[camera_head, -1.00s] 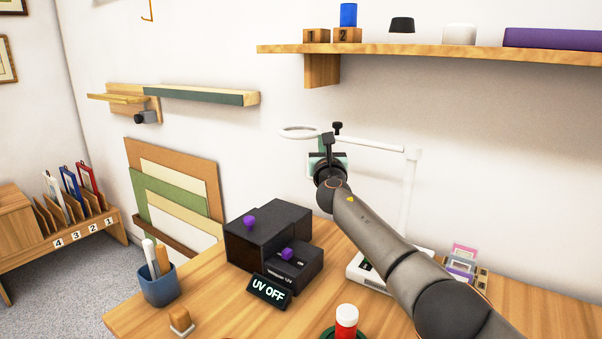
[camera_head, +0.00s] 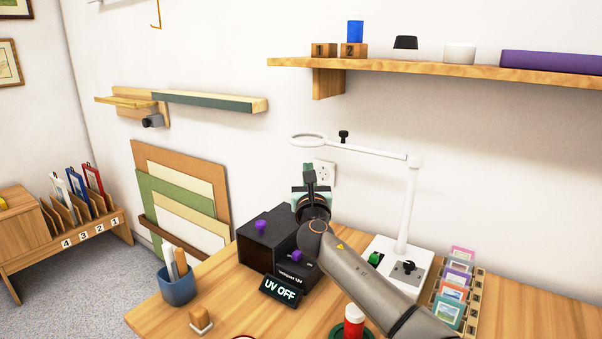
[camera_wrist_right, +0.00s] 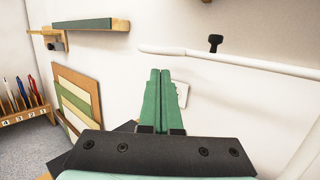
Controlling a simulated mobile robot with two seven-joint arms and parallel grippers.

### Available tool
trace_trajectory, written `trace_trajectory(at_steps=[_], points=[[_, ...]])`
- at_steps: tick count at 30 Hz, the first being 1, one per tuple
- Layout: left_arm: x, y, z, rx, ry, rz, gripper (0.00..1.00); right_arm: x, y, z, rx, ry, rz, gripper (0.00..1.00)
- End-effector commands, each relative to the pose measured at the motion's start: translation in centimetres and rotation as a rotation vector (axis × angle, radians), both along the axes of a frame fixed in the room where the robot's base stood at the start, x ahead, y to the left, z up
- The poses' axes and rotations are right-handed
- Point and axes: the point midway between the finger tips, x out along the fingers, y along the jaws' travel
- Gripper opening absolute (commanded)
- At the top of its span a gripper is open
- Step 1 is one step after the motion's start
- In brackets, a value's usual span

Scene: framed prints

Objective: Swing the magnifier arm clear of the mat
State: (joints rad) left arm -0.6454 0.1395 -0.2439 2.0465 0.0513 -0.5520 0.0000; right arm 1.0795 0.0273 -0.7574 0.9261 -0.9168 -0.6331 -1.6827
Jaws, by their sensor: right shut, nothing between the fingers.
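The white magnifier arm (camera_head: 375,151) reaches left from its upright post (camera_head: 411,205) to a ring lens (camera_head: 307,140). A black knob (camera_head: 343,136) stands on the arm near the ring. My right gripper (camera_head: 309,168) is shut and empty, below the ring in the head view and apart from the knob. In the right wrist view its green fingers (camera_wrist_right: 164,75) are together; the magnifier arm (camera_wrist_right: 245,62) and knob (camera_wrist_right: 215,43) are beyond them to the right. I cannot make out the mat. My left gripper is not in view.
The magnifier base (camera_head: 385,255) stands on the wooden desk. A black box (camera_head: 262,240) with purple knobs and a "UV OFF" sign (camera_head: 283,291) are left of my forearm. A red jar (camera_head: 353,322) is in front. A wall shelf (camera_head: 430,68) hangs above. A card rack (camera_head: 455,300) is right.

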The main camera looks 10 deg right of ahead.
Motion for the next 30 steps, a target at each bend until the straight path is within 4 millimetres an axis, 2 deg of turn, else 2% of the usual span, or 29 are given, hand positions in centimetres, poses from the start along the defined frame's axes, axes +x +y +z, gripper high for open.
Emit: trace_trajectory(at_steps=[7,20,23,25,30], points=[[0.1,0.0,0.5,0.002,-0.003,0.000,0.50,-2.0,1.7,-0.5,0.001,0.001,0.001,0.00],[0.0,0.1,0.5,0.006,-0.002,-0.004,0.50,-2.3,2.0,-0.5,0.001,0.000,0.001,0.00],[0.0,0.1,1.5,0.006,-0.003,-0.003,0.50,-2.3,2.0,0.6,0.001,-0.001,0.001,0.00],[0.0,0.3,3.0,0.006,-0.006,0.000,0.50,-2.3,2.0,2.2,0.001,-0.001,0.001,0.00],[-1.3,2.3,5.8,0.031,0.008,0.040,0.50,-2.3,1.9,7.7,0.001,-0.001,0.001,0.00]])
